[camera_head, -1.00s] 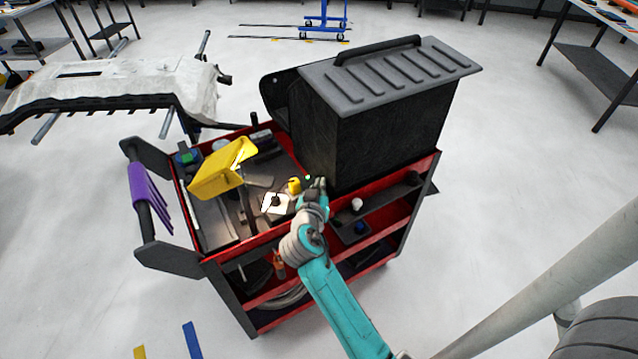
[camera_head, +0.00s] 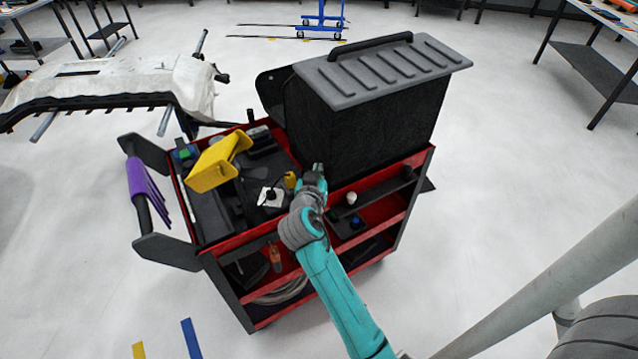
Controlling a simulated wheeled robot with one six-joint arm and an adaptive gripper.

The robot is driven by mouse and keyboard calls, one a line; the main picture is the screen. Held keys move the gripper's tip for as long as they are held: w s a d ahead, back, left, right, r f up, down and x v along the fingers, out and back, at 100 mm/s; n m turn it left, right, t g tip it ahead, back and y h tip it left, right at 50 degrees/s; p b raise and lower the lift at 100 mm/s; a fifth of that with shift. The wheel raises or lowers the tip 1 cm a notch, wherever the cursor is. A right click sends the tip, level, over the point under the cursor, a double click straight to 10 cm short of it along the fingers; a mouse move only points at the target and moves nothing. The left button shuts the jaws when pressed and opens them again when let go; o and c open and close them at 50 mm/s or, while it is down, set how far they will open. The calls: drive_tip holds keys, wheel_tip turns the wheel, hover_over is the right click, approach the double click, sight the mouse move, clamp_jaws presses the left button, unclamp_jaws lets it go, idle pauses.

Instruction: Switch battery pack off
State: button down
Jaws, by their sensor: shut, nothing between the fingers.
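No part in view is clearly marked as the battery pack or its switch. A large black box (camera_head: 385,125) with a ribbed grey lid and a handle stands on the right of the red cart. A small white square piece (camera_head: 271,197) with a dark part on it lies on the cart top, left of my gripper. A small yellow piece (camera_head: 290,180) is just beside the fingers. My gripper (camera_head: 318,170) is shut and empty, at the left lower part of the black box. I cannot tell whether it touches anything.
The red cart (camera_head: 232,243) has black side handles and lower shelves. A yellow holder (camera_head: 215,165) and several dark items crowd its top left. Purple strips (camera_head: 146,185) hang at its left. A stand with a pale cover (camera_head: 110,80) is behind left.

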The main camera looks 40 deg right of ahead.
drive_tip(key=v, duration=1)
drive_tip(key=shift+s+d, duration=0.2)
drive_tip(key=s+a+f+n+t+y, duration=0.4)
drive_tip(key=s+a+f+n+y, duration=0.45)
drive_tip(key=s+a+f, duration=0.5)
drive_tip(key=s+a+r+y, duration=0.1)
drive_tip(key=s+r, duration=0.2)
drive_tip(key=s, duration=0.4)
drive_tip(key=s+a+r+t+y, duration=0.1)
drive_tip(key=s+r, duration=0.1)
drive_tip(key=s, duration=0.5)
drive_tip(key=s+a+r+n+y, duration=0.1)
drive_tip(key=s+a+r, duration=0.1)
drive_tip(key=s, duration=0.5)
drive_tip(key=shift+r+t+y, duration=0.3)
drive_tip(key=shift+r+y, duration=0.05)
drive_tip(key=shift+r, duration=0.5)
